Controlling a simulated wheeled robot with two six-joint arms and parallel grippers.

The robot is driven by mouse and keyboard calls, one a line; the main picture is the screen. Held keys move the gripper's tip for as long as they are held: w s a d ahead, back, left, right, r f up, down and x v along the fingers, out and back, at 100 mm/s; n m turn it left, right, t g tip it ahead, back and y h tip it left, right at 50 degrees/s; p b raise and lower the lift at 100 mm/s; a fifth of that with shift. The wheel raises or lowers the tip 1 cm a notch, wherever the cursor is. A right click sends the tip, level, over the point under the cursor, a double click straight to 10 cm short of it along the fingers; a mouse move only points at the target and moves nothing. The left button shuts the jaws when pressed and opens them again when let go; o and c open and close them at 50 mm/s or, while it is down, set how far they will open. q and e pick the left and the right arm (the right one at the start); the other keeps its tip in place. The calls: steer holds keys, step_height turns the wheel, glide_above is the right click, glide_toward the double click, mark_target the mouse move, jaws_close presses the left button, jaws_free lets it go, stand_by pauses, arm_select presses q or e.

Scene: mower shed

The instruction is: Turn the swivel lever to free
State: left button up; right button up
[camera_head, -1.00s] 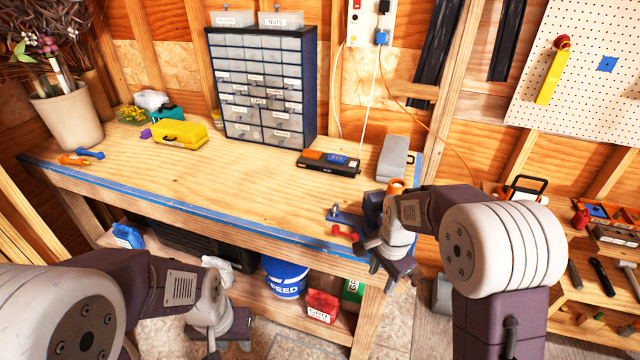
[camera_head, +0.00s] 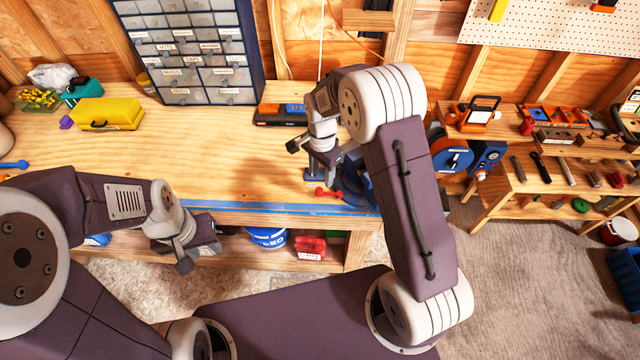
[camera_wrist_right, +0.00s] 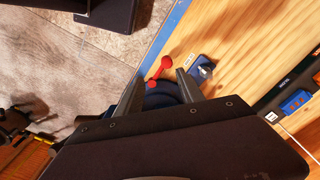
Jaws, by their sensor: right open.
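The swivel lever is a small red bar with rounded ends (camera_head: 328,194) by the bench's front edge, against a dark blue round vise base (camera_head: 352,190). In the right wrist view the red lever (camera_wrist_right: 158,69) lies slantwise just beyond the fingertips, in front of the dark blue base (camera_wrist_right: 160,92). My right gripper (camera_wrist_right: 161,78) is open, a finger on each side of the lever's near end; contact is not clear. In the head view it (camera_head: 318,165) hangs over the vise, which my arm partly hides. My left gripper (camera_head: 203,250) is in front of the bench, away from the vise; its jaw gap is unclear.
A blue lug with a metal bolt (camera_wrist_right: 201,70) is beside the lever. A black tray with blue and orange parts (camera_head: 281,114) lies behind the vise. A drawer cabinet (camera_head: 190,50) and yellow box (camera_head: 106,113) stand on the bench. The bench's middle is clear.

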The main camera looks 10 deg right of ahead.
steer(key=p, duration=0.2)
glide_above(319, 190)
steer(key=f, duration=0.4)
steer(key=shift+w+f, duration=0.35)
steer(key=f, duration=0.2)
steer(key=f+p, duration=0.1)
steer(key=f, duration=0.1)
steer(key=shift+s+d, duration=0.1)
steer(key=shift+s, duration=0.2)
steer(key=shift+s+f, duration=0.15)
steer(key=shift+f, duration=0.25)
steer(key=shift+w+f, duration=0.15)
steer(key=shift+w, duration=0.2)
steer(key=c, duration=0.9)
steer(key=shift+s, duration=0.3)
jaws_close()
arm_select(q)
steer(key=shift+w+a+r, duration=0.2)
steer(key=shift+w+r, duration=0.2)
steer(key=shift+r, duration=0.25)
steer(key=shift+w+a+r, duration=0.15)
steer(key=shift+w+r, duration=0.2)
steer(key=shift+r, duration=0.25)
